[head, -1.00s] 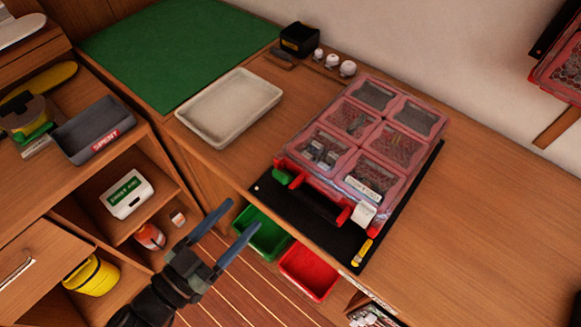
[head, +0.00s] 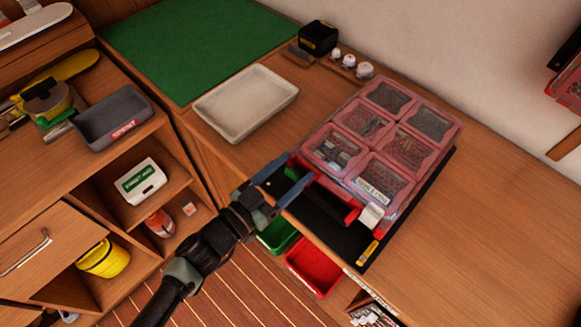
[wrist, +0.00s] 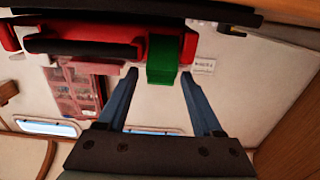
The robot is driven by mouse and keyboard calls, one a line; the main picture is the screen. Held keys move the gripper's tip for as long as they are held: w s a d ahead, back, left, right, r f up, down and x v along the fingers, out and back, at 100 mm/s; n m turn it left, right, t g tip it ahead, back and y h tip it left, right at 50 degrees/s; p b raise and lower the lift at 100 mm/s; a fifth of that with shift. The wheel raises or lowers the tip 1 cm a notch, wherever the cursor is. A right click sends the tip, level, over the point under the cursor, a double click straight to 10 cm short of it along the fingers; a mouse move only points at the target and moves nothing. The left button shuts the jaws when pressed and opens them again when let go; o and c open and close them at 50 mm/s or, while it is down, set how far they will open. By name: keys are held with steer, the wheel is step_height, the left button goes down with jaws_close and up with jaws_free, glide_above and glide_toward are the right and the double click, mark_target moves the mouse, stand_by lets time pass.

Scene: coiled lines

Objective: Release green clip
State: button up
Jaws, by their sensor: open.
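The green clip (head: 292,174) sits at the left front corner of the red organizer case (head: 347,213), beside its dark handle. In the wrist view the green clip (wrist: 163,60) hangs at the case's front edge, just beyond and between my fingertips. My gripper (head: 279,180) is open, its blue fingers at the case's front left corner. In the wrist view my gripper (wrist: 159,78) has nothing clearly held between its fingers. Whether a finger touches the clip cannot be told. A white clip (head: 371,216) is at the case's right front corner.
The case lies on a black mat (head: 345,245) on the wooden bench. A cream tray (head: 246,103) stands to the left. Green (head: 277,236) and red (head: 314,267) bins sit below the bench edge. The bench to the right is clear.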

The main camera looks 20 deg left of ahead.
jaws_close()
steer(key=shift+f+b, duration=0.3)
steer(key=shift+b, duration=0.65)
steer(key=shift+s+a+t+b, duration=0.1)
steer(key=shift+t+b, duration=0.3)
steer(key=shift+b, duration=0.2)
steer(key=shift+r, duration=0.2)
jaws_free()
steer(key=b+v, duration=0.1)
steer(key=v, duration=1.2)
steer(key=shift+f, duration=0.15)
